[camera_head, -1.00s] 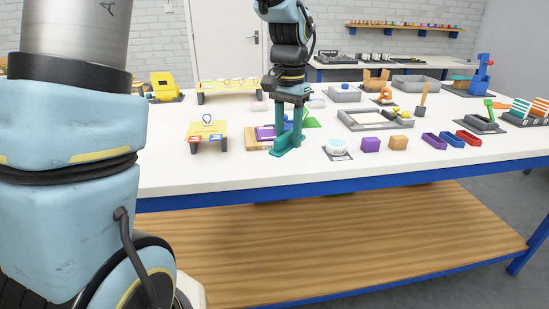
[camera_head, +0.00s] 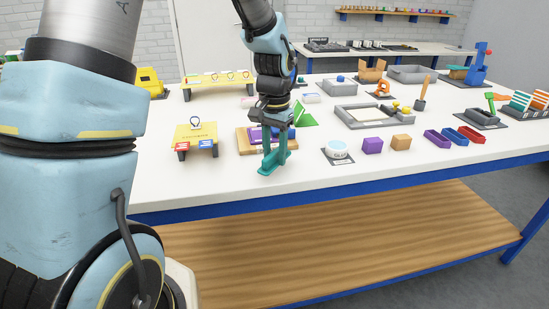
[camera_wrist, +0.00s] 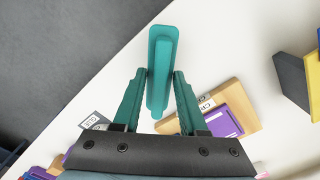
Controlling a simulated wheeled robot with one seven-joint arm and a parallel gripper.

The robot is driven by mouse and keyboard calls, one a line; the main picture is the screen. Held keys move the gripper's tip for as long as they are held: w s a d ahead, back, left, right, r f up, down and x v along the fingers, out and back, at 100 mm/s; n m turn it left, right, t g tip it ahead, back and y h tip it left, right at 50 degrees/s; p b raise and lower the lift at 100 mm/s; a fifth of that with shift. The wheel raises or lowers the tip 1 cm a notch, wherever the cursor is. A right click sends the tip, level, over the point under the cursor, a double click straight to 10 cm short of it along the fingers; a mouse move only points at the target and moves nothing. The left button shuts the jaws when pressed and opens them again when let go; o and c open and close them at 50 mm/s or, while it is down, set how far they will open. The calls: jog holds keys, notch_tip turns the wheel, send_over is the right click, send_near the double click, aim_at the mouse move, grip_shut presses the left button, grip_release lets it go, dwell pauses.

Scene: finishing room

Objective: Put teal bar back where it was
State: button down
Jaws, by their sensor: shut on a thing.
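The teal bar (camera_head: 272,165) is in my gripper (camera_head: 275,152), over the front part of the white table (camera_head: 225,180) in the head view. In the wrist view the bar (camera_wrist: 162,50) lies lengthwise between the two teal fingers (camera_wrist: 160,75), its far end near the table's edge. My gripper is shut on it. Whether the bar touches the tabletop cannot be told. A wooden board (camera_head: 243,143) with a purple piece on it stands just behind my gripper, partly hidden by it. The board also shows at the right in the wrist view (camera_wrist: 248,115).
A yellow stand (camera_head: 195,133) is to the left. A white round tin (camera_head: 336,147), a purple block (camera_head: 372,146) and a tan block (camera_head: 401,142) stand to the right. A green piece (camera_head: 308,118) lies behind. The table's front strip is bare.

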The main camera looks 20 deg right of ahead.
aim_at(275, 151)
jog(key=shift+f, duration=1.15)
jog(key=shift+f, duration=0.1)
jog(key=shift+c, duration=2.2)
grip_release()
notch_tip(275, 151, up, 12)
jog(key=shift+r+b, duration=0.1)
jog(key=shift+b, duration=0.6)
jog(key=s+a+f+n, duration=0.2)
jog(key=a+f+n, duration=0.1)
jog(key=a, duration=1)
jog(key=s+a+f+n+t, duration=0.1)
jog(key=a+f+n, duration=0.3)
jog(key=a, duration=0.9)
jog(key=shift+s+n+t, duration=0.3)
jog(key=shift+s+n, duration=0.4)
jog(key=shift+n, duration=0.3)
jog(key=shift+f, duration=0.1)
